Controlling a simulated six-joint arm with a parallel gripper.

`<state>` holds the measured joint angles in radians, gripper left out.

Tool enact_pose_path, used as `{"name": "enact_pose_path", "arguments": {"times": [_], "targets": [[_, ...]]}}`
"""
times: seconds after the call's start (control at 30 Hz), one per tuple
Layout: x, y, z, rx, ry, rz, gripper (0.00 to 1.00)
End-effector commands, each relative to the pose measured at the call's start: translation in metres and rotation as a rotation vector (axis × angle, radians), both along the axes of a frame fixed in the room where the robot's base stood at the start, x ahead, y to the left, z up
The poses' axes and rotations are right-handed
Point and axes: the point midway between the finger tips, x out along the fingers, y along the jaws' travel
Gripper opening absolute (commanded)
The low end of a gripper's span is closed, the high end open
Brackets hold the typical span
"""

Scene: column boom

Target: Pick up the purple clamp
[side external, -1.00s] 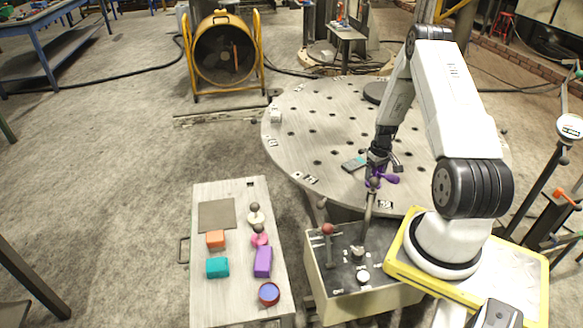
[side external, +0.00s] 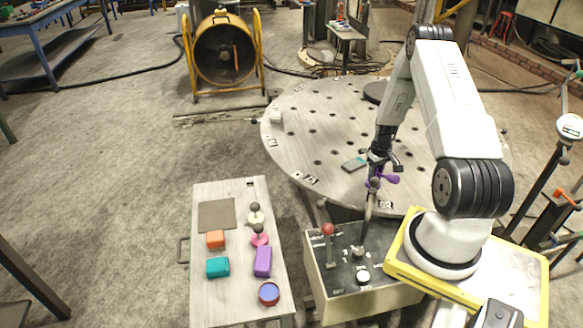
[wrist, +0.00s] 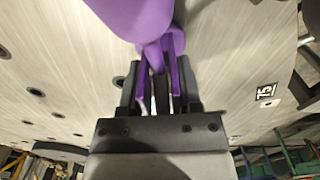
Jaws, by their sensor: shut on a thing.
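The purple clamp (side external: 390,179) shows at the near side of the large round table. My gripper (side external: 375,172) points down at it from above, its jaws shut on it. In the wrist view, the clamp (wrist: 135,14) fills the top middle, close to the camera. Its narrow purple parts reach down between the fingers of my gripper (wrist: 157,92). The rest of the clamp is cut off by the wrist picture's edge. I cannot tell whether the clamp touches the table or hangs just above it.
A control box (side external: 330,283) with upright levers stands nearer. A side table (side external: 225,295) holds orange, teal and purple blocks, knobbed pieces and a cup.

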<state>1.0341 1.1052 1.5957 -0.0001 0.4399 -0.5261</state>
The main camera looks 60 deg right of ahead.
Motion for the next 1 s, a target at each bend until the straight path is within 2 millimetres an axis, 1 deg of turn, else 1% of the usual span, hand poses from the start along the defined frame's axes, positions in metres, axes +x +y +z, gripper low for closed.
{"name": "enact_pose_path", "arguments": {"times": [0.27, 0.47, 0.67, 1.0], "targets": [[0.001, -0.002, 0.013, -0.003, -0.002, 0.0, 0.0], [0.001, -0.001, 0.033, -0.004, -0.003, 0.0, 0.0], [-0.011, 0.012, 0.053, -0.003, -0.002, -0.001, 0.0], [-0.033, 0.038, 0.092, -0.002, -0.001, 0.0, 0.0]]}}
